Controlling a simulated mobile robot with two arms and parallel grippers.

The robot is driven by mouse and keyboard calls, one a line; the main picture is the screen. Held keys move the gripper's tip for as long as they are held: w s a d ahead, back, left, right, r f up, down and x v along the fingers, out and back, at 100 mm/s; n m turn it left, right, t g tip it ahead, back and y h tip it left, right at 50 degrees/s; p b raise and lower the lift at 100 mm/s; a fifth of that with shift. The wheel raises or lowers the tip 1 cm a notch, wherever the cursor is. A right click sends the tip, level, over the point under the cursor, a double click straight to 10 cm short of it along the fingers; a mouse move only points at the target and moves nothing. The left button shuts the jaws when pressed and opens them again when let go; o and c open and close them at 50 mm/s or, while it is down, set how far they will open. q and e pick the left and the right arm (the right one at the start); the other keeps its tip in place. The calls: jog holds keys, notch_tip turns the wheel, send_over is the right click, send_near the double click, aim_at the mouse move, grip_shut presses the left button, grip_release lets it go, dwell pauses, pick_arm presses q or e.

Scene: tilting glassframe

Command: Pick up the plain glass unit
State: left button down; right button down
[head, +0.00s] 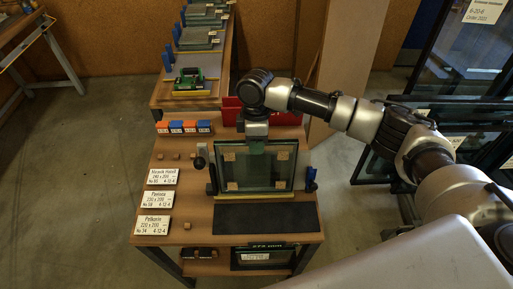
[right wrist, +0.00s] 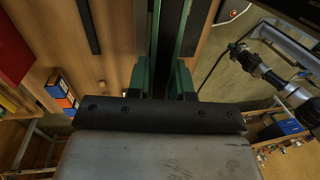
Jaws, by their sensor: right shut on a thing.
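The plain glass unit (head: 262,173) is a clear, greenish-edged pane standing in the dark-edged frame on the wooden bench. Light square pads show at its corners. My right gripper (head: 256,146) comes down from above and is shut on its upper edge, left of the middle. In the right wrist view, the green fingers (right wrist: 172,78) are on either side of the glass unit (right wrist: 172,35), which shows almost edge-on as a dark band with green edges. The unit's lower edge meets the frame's bottom; I cannot tell any gap. My left gripper is not in view.
Three white label cards (head: 153,226) lie on the bench's left. Orange and blue blocks (head: 184,127) and a red bin (head: 285,117) stand at the back. A dark mat (head: 265,218) lies in front.

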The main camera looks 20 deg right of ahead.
notch_tip(320, 180, up, 17)
jog(key=b, duration=0.2)
dwell(0.3)
dwell(0.4)
